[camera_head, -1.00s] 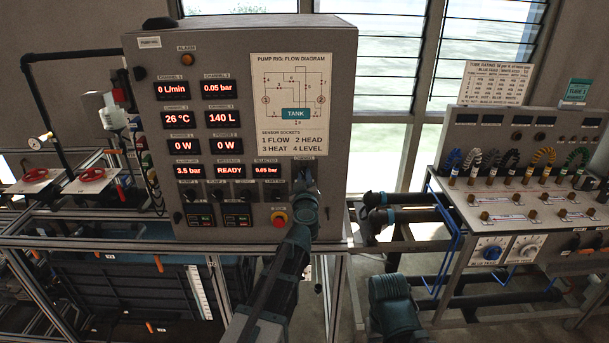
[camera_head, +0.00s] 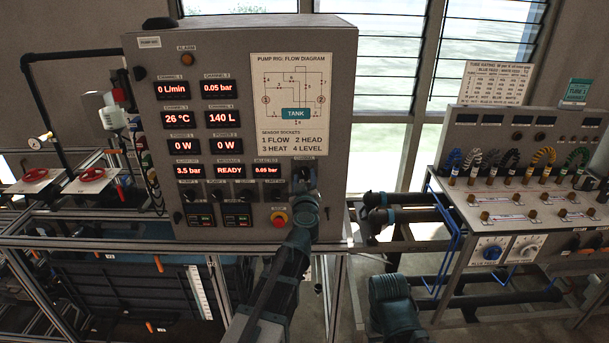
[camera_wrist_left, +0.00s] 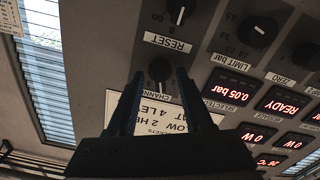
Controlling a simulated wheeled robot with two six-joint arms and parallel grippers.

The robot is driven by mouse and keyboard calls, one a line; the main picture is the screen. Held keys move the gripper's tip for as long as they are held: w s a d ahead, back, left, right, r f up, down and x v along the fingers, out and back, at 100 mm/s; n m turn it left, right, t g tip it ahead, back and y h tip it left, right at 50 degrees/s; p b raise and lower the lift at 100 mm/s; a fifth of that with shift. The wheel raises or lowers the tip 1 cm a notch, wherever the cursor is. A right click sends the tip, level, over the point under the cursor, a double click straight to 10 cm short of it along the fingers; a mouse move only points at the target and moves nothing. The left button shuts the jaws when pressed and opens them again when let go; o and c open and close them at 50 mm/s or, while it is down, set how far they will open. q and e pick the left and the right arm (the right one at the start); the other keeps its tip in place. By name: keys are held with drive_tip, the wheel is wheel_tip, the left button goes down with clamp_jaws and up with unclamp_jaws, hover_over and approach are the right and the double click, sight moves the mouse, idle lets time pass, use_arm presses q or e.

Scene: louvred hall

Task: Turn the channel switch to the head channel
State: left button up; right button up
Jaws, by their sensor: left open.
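The channel switch (camera_wrist_left: 160,69) is a dark round knob on the grey control panel (camera_head: 225,45), above its partly hidden CHANNEL label in the left wrist view. In the head view my left gripper (camera_head: 304,186) largely covers the switch, at the panel's lower right. The flow diagram (camera_head: 290,105) lists 1 FLOW, 2 HEAD, 3 HEAT, 4 LEVEL. The lower right display (camera_head: 266,169) reads 0.05 bar.
A red stop button (camera_head: 279,219) sits just below left of the gripper. The RESET knob (camera_wrist_left: 180,10) and limit knob (camera_wrist_left: 258,31) are near the switch. A bench with coloured tubes (camera_head: 530,170) stands to the right. Dark pipes (camera_head: 410,215) run between.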

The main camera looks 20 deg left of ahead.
use_arm(q)
drive_tip(key=v, duration=0.6)
idle(0.3)
